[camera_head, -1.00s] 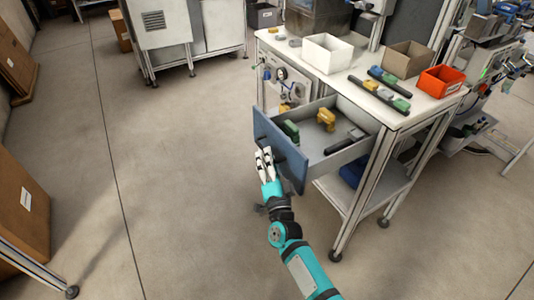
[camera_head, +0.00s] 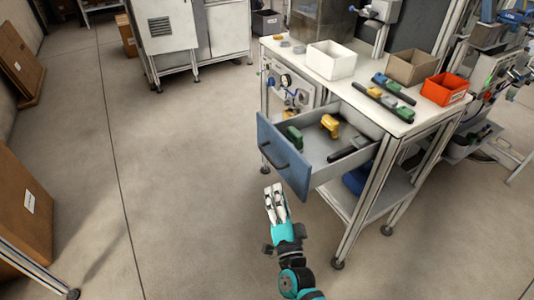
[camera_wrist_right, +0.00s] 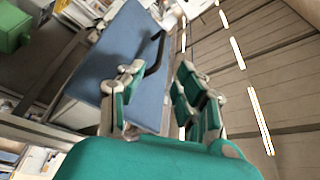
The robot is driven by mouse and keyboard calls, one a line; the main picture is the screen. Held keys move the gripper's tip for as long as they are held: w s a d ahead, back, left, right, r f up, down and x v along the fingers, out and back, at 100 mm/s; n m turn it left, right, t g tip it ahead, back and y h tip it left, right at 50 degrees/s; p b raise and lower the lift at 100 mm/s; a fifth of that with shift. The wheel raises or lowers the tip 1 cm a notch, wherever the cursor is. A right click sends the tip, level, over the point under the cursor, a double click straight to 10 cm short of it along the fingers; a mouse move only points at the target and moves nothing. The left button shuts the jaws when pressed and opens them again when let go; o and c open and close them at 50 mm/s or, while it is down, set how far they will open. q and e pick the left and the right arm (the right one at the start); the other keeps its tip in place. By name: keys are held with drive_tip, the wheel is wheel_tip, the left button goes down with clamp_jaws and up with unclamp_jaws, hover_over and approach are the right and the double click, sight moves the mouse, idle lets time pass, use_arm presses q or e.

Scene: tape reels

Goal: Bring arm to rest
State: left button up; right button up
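My right gripper (camera_head: 275,193) is in front of and below the blue-fronted drawer (camera_head: 282,158), clear of its dark handle (camera_head: 275,152). In the right wrist view the gripper (camera_wrist_right: 160,85) has its two fingers apart with nothing between them. The drawer front (camera_wrist_right: 135,55) and its handle (camera_wrist_right: 155,55) show beyond the fingers there. The drawer stands open and holds a yellow tool (camera_head: 330,125), a green item (camera_head: 294,136) and a black item (camera_head: 348,149). My left gripper is not in the head view.
The white workbench (camera_head: 420,118) carries a white bin (camera_head: 330,60), a brown bin (camera_head: 411,67), a red bin (camera_head: 445,88) and several tools. A bench leg (camera_head: 355,215) stands right of my right gripper. The floor (camera_head: 180,170) to the left is clear.

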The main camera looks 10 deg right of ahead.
drive_tip(key=s+f+n+g+y+p, duration=0.1)
drive_tip(key=s+f+n+g, duration=0.25)
drive_tip(key=f, duration=0.65)
drive_tip(key=s+f+n+g+y, duration=0.1)
drive_tip(key=s+f+n+g, duration=0.15)
drive_tip(key=s+f, duration=0.45)
drive_tip(key=s+f+n+g+p, duration=0.1)
drive_tip(key=s+f+n+g, duration=0.15)
drive_tip(key=f, duration=0.95)
drive_tip(key=s+d+f+n+g, duration=0.2)
drive_tip(key=s+d+f+g, duration=0.1)
drive_tip(key=s, duration=0.7)
drive_tip(key=s+d+f+n+g+h, duration=0.1)
drive_tip(key=s+d+f+g, duration=0.3)
drive_tip(key=s+f, duration=0.4)
drive_tip(key=s+d+f+n+g+h, duration=0.1)
drive_tip(key=s+d+f+g, duration=0.3)
drive_tip(key=s, duration=1)
drive_tip(key=shift+d+f+n+p, duration=0.4)
drive_tip(key=shift+d+f+n, duration=0.15)
drive_tip(key=shift+f+n, duration=0.3)
